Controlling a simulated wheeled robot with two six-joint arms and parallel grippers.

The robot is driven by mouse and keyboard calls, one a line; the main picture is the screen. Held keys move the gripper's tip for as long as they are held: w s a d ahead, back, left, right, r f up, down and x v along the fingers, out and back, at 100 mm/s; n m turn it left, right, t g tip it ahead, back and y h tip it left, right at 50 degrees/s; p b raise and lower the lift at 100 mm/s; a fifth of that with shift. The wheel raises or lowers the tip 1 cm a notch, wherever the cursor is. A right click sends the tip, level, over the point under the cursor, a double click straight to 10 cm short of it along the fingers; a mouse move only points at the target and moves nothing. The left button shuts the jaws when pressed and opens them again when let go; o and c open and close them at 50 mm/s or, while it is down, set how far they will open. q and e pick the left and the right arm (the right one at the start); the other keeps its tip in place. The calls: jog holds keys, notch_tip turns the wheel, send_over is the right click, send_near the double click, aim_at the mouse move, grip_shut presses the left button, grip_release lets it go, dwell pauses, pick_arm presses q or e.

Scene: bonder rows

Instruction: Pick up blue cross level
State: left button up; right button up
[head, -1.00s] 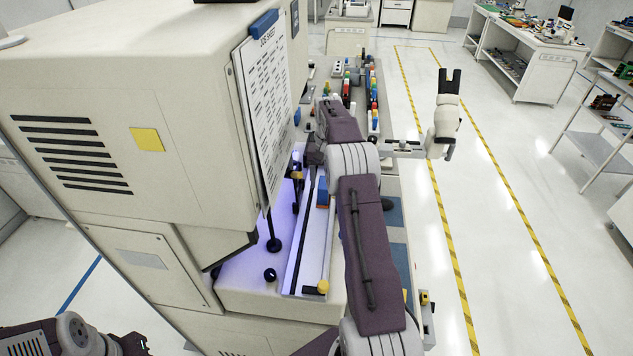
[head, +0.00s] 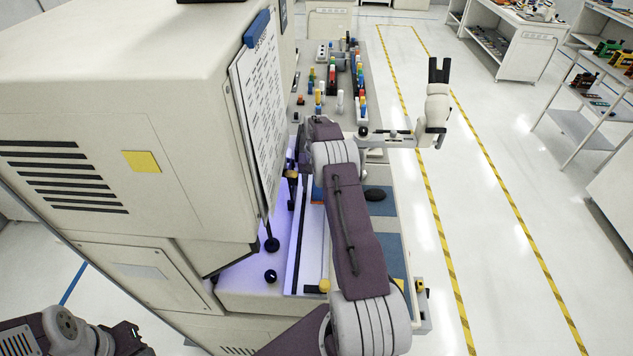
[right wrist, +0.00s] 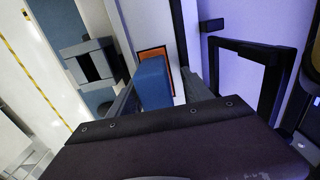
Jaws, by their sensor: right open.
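The blue cross level is a small blue block (right wrist: 153,82) in the middle of the right wrist view. It sits in front of an orange-edged patch on a pale strip. In the head view only a sliver of blue and orange (head: 318,196) shows beside my right arm, which hides most of it. My right gripper (right wrist: 158,85) is open, with one finger on each side of the blue block. I cannot tell whether the fingers touch it. My left arm shows at the bottom left of the head view, with its gripper out of frame.
A large cream machine (head: 110,110) with a hanging job sheet (head: 257,115) stands close on the left. A black-knobbed lever (head: 271,243) rises from the lit deck. A black frame (right wrist: 262,75) stands right of the gripper. Colourful small parts fill the bench behind. The floor aisle is clear.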

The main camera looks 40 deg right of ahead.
jog(key=shift+f, duration=0.3)
jog(key=shift+s+d+r, duration=0.1)
jog(key=shift+s, duration=0.3)
jog(key=shift+s+r, duration=0.1)
jog(key=c, duration=0.4)
grip_shut()
pick_arm(q)
jog(key=shift+s+r, duration=0.15)
jog(key=shift+s, duration=0.2)
pick_arm(e)
jog(key=shift+w, duration=0.2)
